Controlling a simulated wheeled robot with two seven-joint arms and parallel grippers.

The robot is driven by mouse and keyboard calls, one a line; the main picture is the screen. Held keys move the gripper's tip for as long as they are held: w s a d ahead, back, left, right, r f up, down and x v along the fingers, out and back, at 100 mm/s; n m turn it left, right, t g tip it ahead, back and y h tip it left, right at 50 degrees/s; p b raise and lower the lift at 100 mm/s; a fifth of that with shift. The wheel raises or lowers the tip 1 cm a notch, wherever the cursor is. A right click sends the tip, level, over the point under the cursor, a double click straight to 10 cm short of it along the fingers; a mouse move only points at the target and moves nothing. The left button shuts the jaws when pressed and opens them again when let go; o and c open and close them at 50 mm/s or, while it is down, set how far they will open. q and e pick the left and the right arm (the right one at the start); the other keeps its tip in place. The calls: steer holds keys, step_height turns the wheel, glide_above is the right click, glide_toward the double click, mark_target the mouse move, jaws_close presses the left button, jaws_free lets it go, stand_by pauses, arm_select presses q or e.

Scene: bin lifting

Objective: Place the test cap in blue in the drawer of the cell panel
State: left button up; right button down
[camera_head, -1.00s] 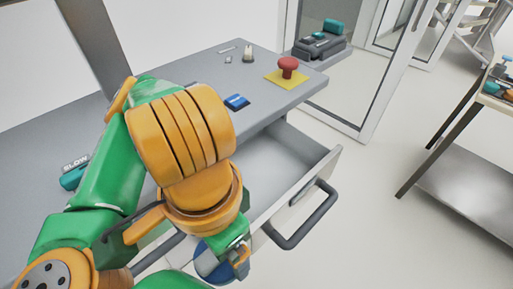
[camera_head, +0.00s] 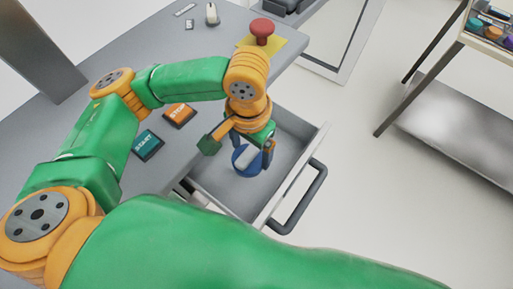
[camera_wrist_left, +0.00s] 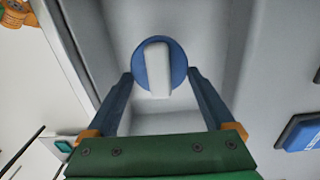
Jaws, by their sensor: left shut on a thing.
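The blue test cap (camera_head: 247,160) is a round blue disc with a white bar across it. My left gripper (camera_head: 240,150) is shut on it, and in the left wrist view the cap (camera_wrist_left: 178,60) sits between the two fingertips. Gripper and cap are over the open drawer (camera_head: 213,186) of the grey cell panel (camera_head: 60,122). In the wrist view the drawer's pale floor and walls surround the cap. I cannot tell whether the cap touches the drawer floor. My right gripper is out of view.
The drawer's dark handle (camera_head: 302,200) sticks out at its front. An orange STOP button (camera_head: 179,114), a teal START button (camera_head: 147,146) and a red mushroom button (camera_head: 261,30) are on the panel top. A shelf table (camera_head: 450,100) stands at the right.

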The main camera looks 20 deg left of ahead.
mark_target(257, 154)
arm_select(q)
steer(key=shift+w+d+f, duration=0.2)
steer(key=shift+w+f, duration=0.3)
steer(key=shift+f, duration=0.05)
steer(key=shift+w+d+f, duration=0.15)
steer(key=shift+w+f, duration=0.3)
steer(key=shift+f, duration=0.1)
step_height(257, 154, down, 4)
steer(key=shift+w+r, duration=0.1)
steer(key=shift+r, duration=0.15)
steer(key=shift+w, duration=0.1)
steer(key=shift+f, duration=0.1)
steer(key=o, duration=1.4)
steer(key=shift+o, duration=0.2)
step_height(257, 154, up, 12)
steer(key=shift+r+p, duration=0.1)
steer(key=shift+p, duration=0.25)
